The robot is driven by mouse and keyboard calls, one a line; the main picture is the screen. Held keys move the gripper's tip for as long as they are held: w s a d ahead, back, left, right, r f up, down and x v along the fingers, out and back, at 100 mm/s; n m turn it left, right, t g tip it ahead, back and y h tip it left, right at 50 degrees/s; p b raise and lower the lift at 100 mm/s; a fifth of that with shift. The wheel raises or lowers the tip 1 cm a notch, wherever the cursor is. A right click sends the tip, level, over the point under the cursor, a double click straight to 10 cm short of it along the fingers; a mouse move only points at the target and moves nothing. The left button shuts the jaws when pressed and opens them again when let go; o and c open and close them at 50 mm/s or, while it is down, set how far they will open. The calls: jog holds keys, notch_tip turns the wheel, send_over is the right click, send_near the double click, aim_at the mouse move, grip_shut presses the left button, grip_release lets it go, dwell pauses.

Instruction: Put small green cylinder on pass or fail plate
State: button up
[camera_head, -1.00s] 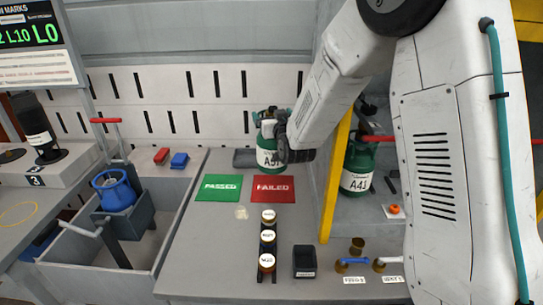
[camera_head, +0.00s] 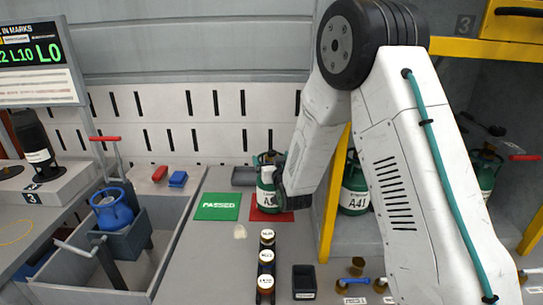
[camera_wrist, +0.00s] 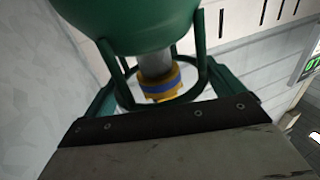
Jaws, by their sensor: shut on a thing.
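The small green cylinder (camera_head: 266,178), with a white label band, is upright in the head view. My gripper (camera_head: 281,178) is shut on it from the right and hides part of the label. The cylinder stands over the red FAILED plate (camera_head: 272,216) and covers much of it; I cannot tell whether its base touches the plate. The green PASSED plate (camera_head: 217,207) lies to the left, bare. In the wrist view, the cylinder's green body (camera_wrist: 130,22), guard bars and brass-coloured valve fill the top, close to the dark gripper edge.
Another green cylinder marked A41 (camera_head: 354,190) stands on the shelf behind the yellow post (camera_head: 332,195). A row of brown bottles (camera_head: 266,262) and a black box (camera_head: 304,281) are in front. A blue cylinder (camera_head: 112,209) is in the cart at left.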

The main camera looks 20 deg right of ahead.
jog(key=shift+w+r, duration=0.1)
jog(key=shift+r, duration=0.05)
jog(key=o, duration=1.7)
jog(key=shift+f, duration=0.25)
jog(key=shift+s+r, duration=0.1)
jog(key=shift+s, duration=0.1)
jog(key=s, duration=1.1)
jog(key=shift+s+a, duration=0.15)
jog(key=shift+s, duration=0.25)
